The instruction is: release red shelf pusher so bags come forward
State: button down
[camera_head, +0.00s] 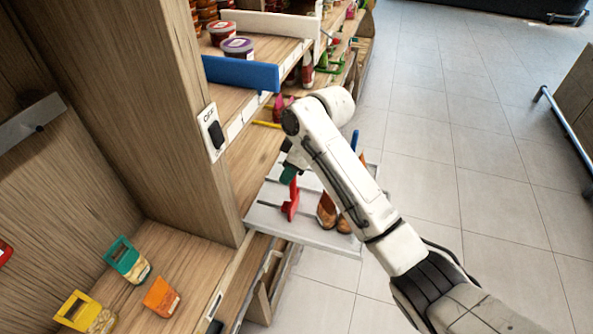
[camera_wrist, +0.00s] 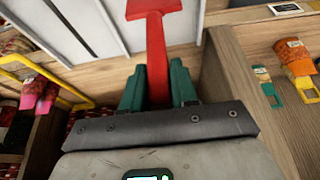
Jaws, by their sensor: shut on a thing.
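The red shelf pusher (camera_head: 291,200) stands on a grey slatted shelf (camera_head: 268,216) that juts out from the wooden unit in the head view. In the wrist view the red pusher (camera_wrist: 156,50) runs between the two green fingertips of my gripper (camera_wrist: 157,88), which is shut on its stem. Its wide red end points away from my gripper over the grey slats. Orange-brown bags (camera_head: 328,211) stand on the slatted shelf to the right of the pusher in the head view. My arm hides part of the bags and most of my gripper there.
A wooden post with an OFF switch (camera_head: 213,132) stands left of the slatted shelf. A teal-topped bag (camera_head: 127,260), an orange packet (camera_head: 161,297) and a yellow-topped bag (camera_head: 84,313) are on the lower left shelf. A blue shelf front (camera_head: 241,73) is above. Tiled floor (camera_head: 450,130) is clear at right.

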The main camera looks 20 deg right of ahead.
jog(key=c, duration=1)
grip_release()
jog(key=shift+o, duration=0.2)
jog(key=b+v, duration=0.1)
jog(key=v, duration=0.9)
jog(key=shift+d+r, duration=0.15)
jog(key=shift+r, duration=0.2)
jog(key=shift+s, duration=0.15)
